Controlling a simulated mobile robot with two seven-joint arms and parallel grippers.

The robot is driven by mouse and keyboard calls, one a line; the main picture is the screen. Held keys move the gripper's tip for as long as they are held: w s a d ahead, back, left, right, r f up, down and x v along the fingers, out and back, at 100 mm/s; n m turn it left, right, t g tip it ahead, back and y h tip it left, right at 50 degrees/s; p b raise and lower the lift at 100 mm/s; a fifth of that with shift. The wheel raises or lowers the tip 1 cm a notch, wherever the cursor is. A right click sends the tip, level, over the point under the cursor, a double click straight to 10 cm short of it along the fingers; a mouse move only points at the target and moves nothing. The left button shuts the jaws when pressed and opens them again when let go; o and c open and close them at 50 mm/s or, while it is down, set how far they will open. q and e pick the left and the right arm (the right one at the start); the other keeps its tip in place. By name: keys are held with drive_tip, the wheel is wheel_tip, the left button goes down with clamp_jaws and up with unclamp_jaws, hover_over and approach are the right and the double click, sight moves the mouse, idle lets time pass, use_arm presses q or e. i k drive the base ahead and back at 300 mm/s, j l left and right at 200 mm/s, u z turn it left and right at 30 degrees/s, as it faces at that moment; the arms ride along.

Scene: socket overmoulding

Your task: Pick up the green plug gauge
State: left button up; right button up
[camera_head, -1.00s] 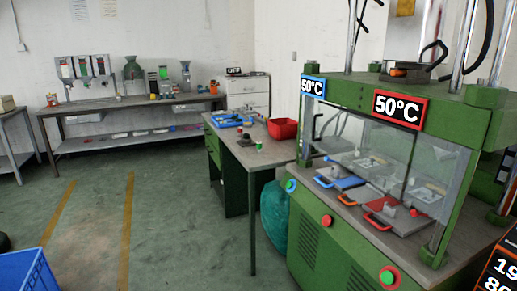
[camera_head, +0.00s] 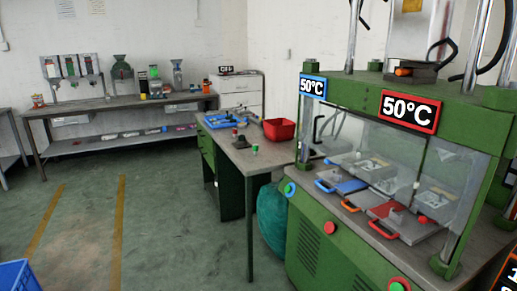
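A small green-topped piece (camera_head: 254,149), which looks like the green plug gauge, stands near the front edge of the grey worktable (camera_head: 268,163). A small dark piece with some red (camera_head: 235,133) stands to its left and farther back, with another dark piece beside it. These are too small to make out in detail. Neither of my grippers shows in the head view.
A red bin (camera_head: 280,130) and a blue tray (camera_head: 228,119) with parts sit on the same table. A green press (camera_head: 330,222) with 50°C signs stands close on the right. A blue crate (camera_head: 14,275) is at lower left. The floor between is clear.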

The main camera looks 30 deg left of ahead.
sight(254, 147)
drive_tip(key=i+j+z, duration=0.15)
drive_tip(key=j, duration=0.45)
drive_tip(key=i+j+z, duration=0.15)
drive_tip(key=i+j, duration=0.15)
drive_tip(key=j, duration=0.35)
drive_tip(key=i+j+z, duration=0.15)
drive_tip(key=j, duration=0.5)
drive_tip(key=i+j+z, duration=0.15)
drive_tip(key=j, duration=0.55)
drive_tip(key=i+j+z, duration=0.15)
drive_tip(key=j, duration=0.5)
drive_tip(key=i+j+z, duration=0.15)
drive_tip(key=j, duration=0.55)
drive_tip(key=k, duration=0.05)
